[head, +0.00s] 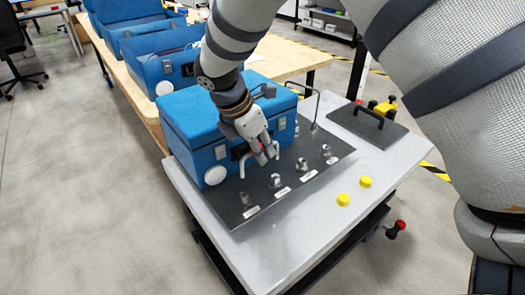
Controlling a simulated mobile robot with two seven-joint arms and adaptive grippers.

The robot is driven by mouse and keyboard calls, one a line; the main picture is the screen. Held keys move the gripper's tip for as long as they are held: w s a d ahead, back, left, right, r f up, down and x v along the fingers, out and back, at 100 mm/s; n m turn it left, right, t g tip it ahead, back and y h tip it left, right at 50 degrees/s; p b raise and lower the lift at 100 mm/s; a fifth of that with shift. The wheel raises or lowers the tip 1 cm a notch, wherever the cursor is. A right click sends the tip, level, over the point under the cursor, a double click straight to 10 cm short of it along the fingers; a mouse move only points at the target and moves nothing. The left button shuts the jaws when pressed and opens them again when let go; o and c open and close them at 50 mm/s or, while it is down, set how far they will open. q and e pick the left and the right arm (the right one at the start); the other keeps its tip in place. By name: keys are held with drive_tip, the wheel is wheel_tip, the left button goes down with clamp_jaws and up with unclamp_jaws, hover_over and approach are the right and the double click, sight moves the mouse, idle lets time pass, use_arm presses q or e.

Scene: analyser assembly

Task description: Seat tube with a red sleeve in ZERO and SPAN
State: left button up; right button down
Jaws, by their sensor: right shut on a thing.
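The blue analyser case (190,125) stands on a dark panel (240,217) on a grey-topped cart. A pale bent tube (243,165) comes from the case's front, with a little red showing by my right gripper (266,157). That gripper points down in front of the case, shut on the tube; its fingers hide most of the grip. Several metal ports stand in a row on the panel, including a front-left port (245,199), a middle port (276,181) and a far-right port (326,151). Their labels are too small to read. My left gripper is out of view.
Two yellow caps (343,199) (365,181) lie on the cart top (300,227) right of the panel. A dark plate with a handle (367,121) lies at the back right. A thin bent metal rod (316,108) rises behind the ports. More blue cases stand on a wooden bench behind.

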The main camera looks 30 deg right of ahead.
drive_tip(key=shift+w+a+f, duration=0.1)
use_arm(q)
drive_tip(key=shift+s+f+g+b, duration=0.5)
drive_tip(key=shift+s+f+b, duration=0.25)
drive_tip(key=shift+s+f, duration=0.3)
use_arm(e)
drive_tip(key=shift+f, duration=2.7)
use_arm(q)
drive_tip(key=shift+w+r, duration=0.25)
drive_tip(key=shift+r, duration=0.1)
use_arm(e)
drive_tip(key=shift+f, duration=0.15)
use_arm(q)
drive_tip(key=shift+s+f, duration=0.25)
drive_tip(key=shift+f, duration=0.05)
use_arm(e)
drive_tip(key=shift+f, duration=1.05)
drive_tip(key=c, duration=1.5)
unclamp_jaws()
drive_tip(key=shift+r, duration=0.1)
